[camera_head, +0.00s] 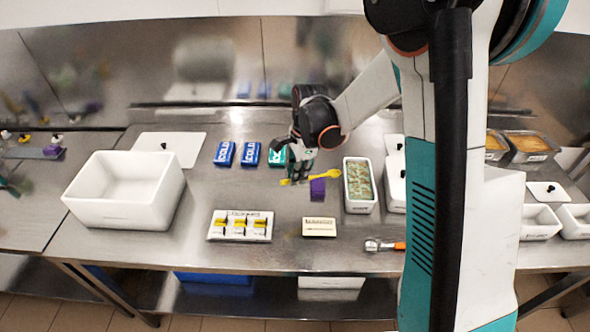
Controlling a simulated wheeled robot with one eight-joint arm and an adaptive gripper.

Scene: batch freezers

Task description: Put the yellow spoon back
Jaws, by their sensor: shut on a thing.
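The yellow spoon (327,175) lies roughly level, its ends showing to the left and right of my gripper (299,176). My gripper is shut on it, above the steel table. The gripper hides part of the spoon. A small purple block (317,190) is just below and right of the gripper in the picture. I cannot tell how high the spoon is above it.
Blue COLD packs (249,154) lie left of the gripper, a teal one behind it. A white tub (126,190) stands at left, a filled container (359,186) at right. A card with yellow items (240,225), a small sign (319,227) and an orange-handled scoop (384,245) lie in front.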

